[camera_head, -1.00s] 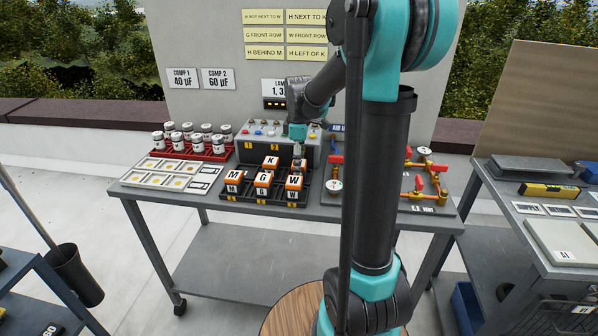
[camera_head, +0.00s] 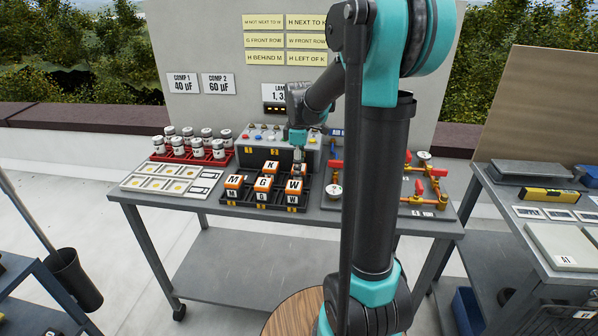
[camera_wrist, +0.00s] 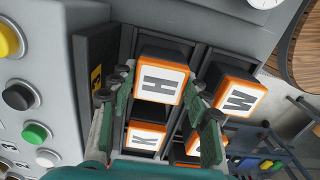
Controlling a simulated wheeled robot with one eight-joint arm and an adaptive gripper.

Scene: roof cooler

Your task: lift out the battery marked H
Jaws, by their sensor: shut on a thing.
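In the wrist view the battery marked H (camera_wrist: 160,82), a dark block with an orange-rimmed white top, sits between the fingers of my gripper (camera_wrist: 158,108), which is shut on it. In the head view my gripper (camera_head: 298,157) is at the back right of the black battery tray (camera_head: 262,205), behind the W battery (camera_head: 294,187), and mostly hides H. I cannot tell whether H is clear of its slot. The K battery (camera_head: 271,168) is left of H. The M battery (camera_head: 234,182) and G battery (camera_head: 264,184) stand in front.
A control panel (camera_head: 268,137) with coloured buttons stands close behind the tray. A red rack (camera_head: 205,157) of white-capped jars is at the back left. Pipes with red valves (camera_head: 420,187) are on the right. Yellow clue notes (camera_head: 306,42) hang on the wall.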

